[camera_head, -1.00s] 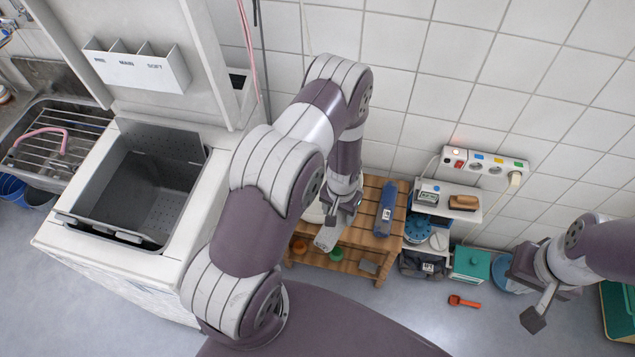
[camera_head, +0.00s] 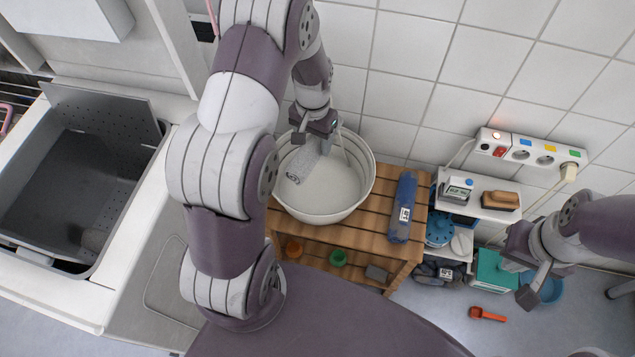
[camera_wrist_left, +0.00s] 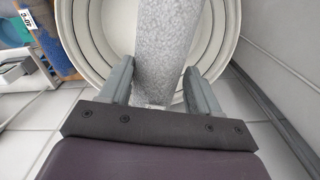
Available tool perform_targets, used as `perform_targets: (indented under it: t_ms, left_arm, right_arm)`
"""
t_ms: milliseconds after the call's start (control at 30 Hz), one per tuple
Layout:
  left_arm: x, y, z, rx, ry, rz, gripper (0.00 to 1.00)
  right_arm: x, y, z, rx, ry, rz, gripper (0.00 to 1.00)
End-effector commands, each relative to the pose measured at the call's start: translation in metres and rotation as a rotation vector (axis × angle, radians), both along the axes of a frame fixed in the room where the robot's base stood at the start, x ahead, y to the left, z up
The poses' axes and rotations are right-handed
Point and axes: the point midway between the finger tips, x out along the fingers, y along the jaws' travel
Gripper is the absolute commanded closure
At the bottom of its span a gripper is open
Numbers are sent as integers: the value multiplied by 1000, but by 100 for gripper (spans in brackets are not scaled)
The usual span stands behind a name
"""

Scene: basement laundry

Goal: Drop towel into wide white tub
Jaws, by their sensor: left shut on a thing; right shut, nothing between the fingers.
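The wide white tub (camera_head: 335,200) stands on a slatted wooden bench and also shows in the left wrist view (camera_wrist_left: 84,38). My left gripper (camera_head: 312,140) is over the back left part of the tub. It is shut on a grey rolled towel (camera_head: 301,164), which hangs over the tub's inside. In the left wrist view the towel (camera_wrist_left: 166,50) sits between the two fingers (camera_wrist_left: 152,92) with the tub behind it. I cannot tell whether the towel touches the tub. My right gripper (camera_head: 530,285) is shut and empty at the right, away from the tub.
The wooden bench (camera_head: 395,263) also holds a blue rolled bundle (camera_head: 403,207) right of the tub. A small shelf (camera_head: 475,205) and a power strip (camera_head: 530,150) are at the right. An orange scoop (camera_head: 487,314) lies on the floor.

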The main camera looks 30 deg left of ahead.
Motion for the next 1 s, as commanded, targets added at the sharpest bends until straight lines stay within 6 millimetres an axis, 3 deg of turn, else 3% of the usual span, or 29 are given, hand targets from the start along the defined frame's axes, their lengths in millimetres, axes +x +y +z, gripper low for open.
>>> perform_targets:
  t_ms: [67,333,367,433,767,867,1000]
  left_arm:
    - [0,0,-14,0,-1,0,73]
    - [0,0,-12,0,-1,0,73]
    - [0,0,-12,0,-1,0,31]
    - [0,0,-12,0,-1,0,9]
    - [0,0,-8,0,-2,0,8]
    - [1,0,11,1,-3,0,8]
    - [1,0,51,1,-5,0,8]
  right_arm:
    - [0,0,-14,0,0,0,100]
    - [0,0,-13,0,-1,0,100]
    - [0,0,-13,0,-1,0,100]
    - [0,0,-13,0,-1,0,100]
    - [0,0,-11,0,0,0,100]
    - [0,0,-4,0,0,0,100]
    - [0,0,8,0,0,0,100]
